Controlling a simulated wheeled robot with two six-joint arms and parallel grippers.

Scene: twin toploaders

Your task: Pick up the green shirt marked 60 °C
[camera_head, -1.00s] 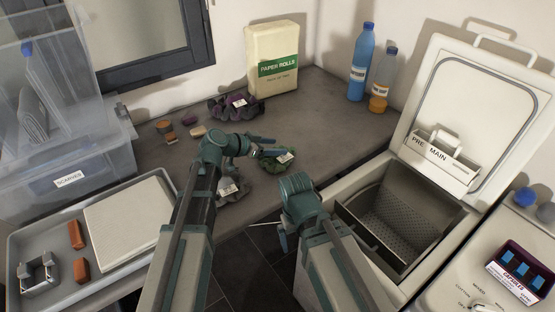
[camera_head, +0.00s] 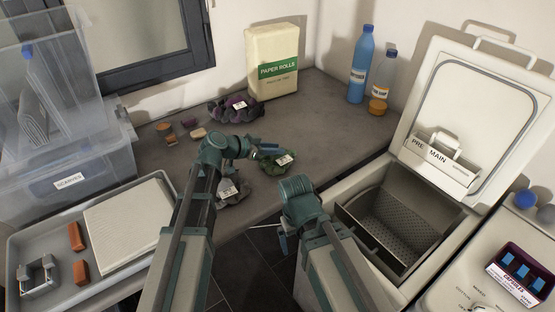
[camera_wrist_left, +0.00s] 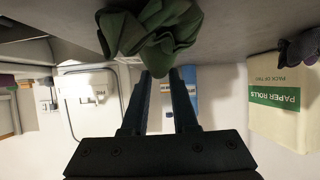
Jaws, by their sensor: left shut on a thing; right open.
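The green shirt (camera_head: 273,168) is a crumpled dark green bundle with a white tag, at the table's front part in the head view. The tag's print is too small to read. My left gripper (camera_head: 262,152) is shut on the green shirt from its left side. In the left wrist view the green cloth (camera_wrist_left: 150,32) sits at the tips of the left fingers (camera_wrist_left: 161,74). I cannot tell whether the shirt is clear of the table. My right gripper (camera_head: 283,235) is open, low in front of the table edge, partly hidden by its own wrist.
A grey tagged cloth (camera_head: 232,192) lies beside my left arm, and a purple tagged cloth (camera_head: 228,110) lies farther back. The toploader (camera_head: 400,222) stands open at right. Paper rolls (camera_head: 273,85) and two bottles stand behind. The table's right part is clear.

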